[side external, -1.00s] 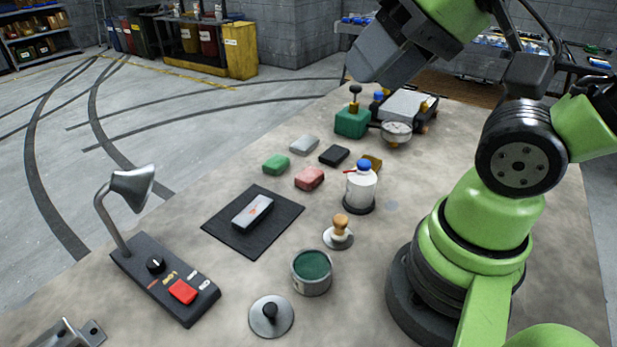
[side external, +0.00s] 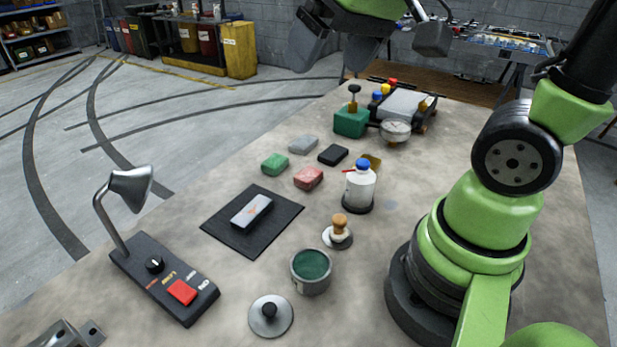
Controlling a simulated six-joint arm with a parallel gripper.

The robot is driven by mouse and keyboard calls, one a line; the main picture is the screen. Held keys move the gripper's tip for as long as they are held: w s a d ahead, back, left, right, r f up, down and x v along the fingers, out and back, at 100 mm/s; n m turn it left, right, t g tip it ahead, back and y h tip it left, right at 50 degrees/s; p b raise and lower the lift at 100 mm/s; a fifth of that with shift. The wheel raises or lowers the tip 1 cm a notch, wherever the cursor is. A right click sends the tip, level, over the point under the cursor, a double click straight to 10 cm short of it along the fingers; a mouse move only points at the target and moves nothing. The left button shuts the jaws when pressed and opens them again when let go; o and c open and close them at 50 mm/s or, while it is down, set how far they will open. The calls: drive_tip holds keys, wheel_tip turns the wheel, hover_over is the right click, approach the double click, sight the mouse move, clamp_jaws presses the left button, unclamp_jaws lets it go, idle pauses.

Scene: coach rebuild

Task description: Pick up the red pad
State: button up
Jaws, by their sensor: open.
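The red pad (side external: 309,178) lies flat on the grey worktable, near its middle. A green pad (side external: 274,164) is to its left, a grey pad (side external: 303,145) is behind it, and a black pad (side external: 333,155) is behind it to the right. My gripper (side external: 325,45) is open and empty, high above the far part of the table. It is well apart from the red pad.
A white bottle with a blue cap (side external: 361,188) stands close right of the red pad. A black mat (side external: 284,227) with a light block (side external: 251,211) lies in front. A green device with a gauge (side external: 352,122) stands behind. A lamp box (side external: 164,279) is front left.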

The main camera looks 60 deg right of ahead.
drive_tip(key=w+d+f+g, duration=0.2)
drive_tip(key=w+d+f, duration=0.1)
drive_tip(key=w, duration=0.2)
drive_tip(key=n+g, duration=0.3)
hover_over(309, 173)
drive_tip(key=shift+h, duration=0.4)
wheel_tip(309, 173, down, 21)
drive_tip(key=shift+s+a+f, duration=0.1)
drive_tip(key=shift+s+a, duration=0.05)
wheel_tip(309, 173, down, 6)
drive_tip(key=shift+r, duration=0.15)
drive_tip(key=c, duration=1)
